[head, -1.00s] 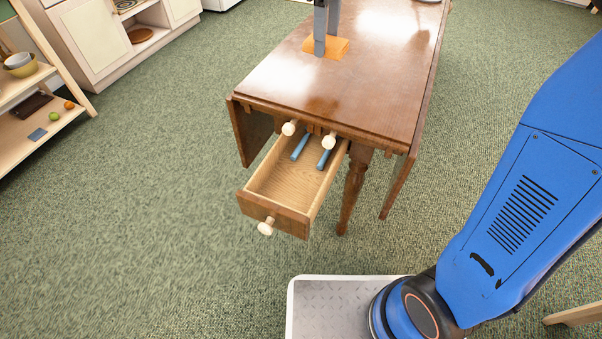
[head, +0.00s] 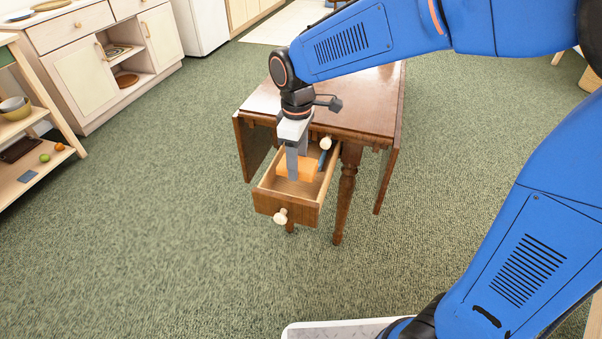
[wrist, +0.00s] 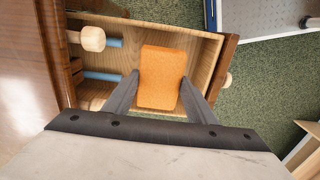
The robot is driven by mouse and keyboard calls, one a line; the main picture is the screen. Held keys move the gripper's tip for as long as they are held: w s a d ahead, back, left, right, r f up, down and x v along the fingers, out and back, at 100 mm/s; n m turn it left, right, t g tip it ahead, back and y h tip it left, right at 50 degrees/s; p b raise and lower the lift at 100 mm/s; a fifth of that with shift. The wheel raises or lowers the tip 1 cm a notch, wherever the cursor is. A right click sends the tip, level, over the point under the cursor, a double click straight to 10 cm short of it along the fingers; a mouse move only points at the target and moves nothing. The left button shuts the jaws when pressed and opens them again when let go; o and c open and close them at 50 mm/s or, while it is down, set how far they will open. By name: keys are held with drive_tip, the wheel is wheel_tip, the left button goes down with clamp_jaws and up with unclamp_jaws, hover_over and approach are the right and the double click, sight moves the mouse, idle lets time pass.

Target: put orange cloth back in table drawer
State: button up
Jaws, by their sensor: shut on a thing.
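The orange cloth (head: 296,168) is a flat orange rectangle held between the fingers of my gripper (head: 296,172). It also shows in the wrist view (wrist: 161,78), with the gripper fingers (wrist: 160,92) on either side of it. The cloth is over the open table drawer (head: 287,203), within its outline. I cannot tell whether it touches the drawer floor. The drawer (wrist: 211,65) is pulled out of the brown wooden table (head: 375,115). My arm hides part of the tabletop and of the drawer's back.
Blue rods (wrist: 103,76) lie in the back of the drawer. A shelf (head: 50,185) with bowls and fruit stands at the left. The green carpet before the drawer is clear.

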sight(298, 187)
drive_tip(key=shift+f, duration=3.25)
drive_tip(key=shift+f, duration=0.15)
drive_tip(key=o, duration=1)
drive_tip(key=shift+o, duration=0.2)
